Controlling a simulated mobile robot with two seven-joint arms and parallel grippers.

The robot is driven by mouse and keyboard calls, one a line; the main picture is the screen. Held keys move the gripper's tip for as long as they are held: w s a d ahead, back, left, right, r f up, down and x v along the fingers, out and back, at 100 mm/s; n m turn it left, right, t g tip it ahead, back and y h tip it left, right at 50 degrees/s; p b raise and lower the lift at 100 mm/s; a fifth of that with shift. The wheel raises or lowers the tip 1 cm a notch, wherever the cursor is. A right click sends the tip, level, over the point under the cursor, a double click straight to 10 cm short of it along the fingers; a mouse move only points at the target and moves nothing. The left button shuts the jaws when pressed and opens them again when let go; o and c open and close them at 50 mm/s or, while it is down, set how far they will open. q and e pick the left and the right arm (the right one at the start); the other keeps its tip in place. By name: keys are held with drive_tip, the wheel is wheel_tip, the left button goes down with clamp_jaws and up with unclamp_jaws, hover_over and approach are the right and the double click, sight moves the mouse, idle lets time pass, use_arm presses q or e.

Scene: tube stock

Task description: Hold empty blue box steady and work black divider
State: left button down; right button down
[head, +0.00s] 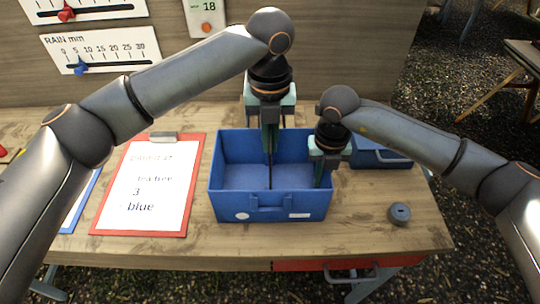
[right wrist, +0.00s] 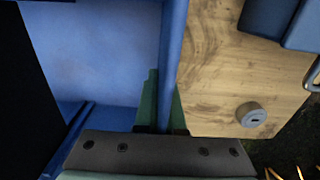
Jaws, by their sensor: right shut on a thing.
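The blue box (head: 228,203) stands open on the wooden table, and its floor is bare. The black divider (head: 270,172) shows edge-on as a thin dark upright line near the middle of the box; in the right wrist view a black panel at the left (right wrist: 20,100) looks like its face. My left gripper (head: 269,140) points down over the box, closed on the divider's upper part. My right gripper (head: 320,176) is shut on the box's right wall, which runs between its fingers in the right wrist view (right wrist: 163,115). The divider's lower edge is hard to make out.
A red clipboard (head: 98,224) with a paper reading "tea tree 3 blue" lies left of the box. A second blue box (head: 375,157) stands behind right. A grey round piece (head: 399,213) lies to the right. The front table edge is clear.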

use_arm(q)
wheel_tip(320, 180, up, 12)
drive_tip(key=shift+f, duration=0.2)
use_arm(e)
drive_tip(key=c, duration=0.9)
unclamp_jaws()
drive_tip(key=shift+c, duration=0.2)
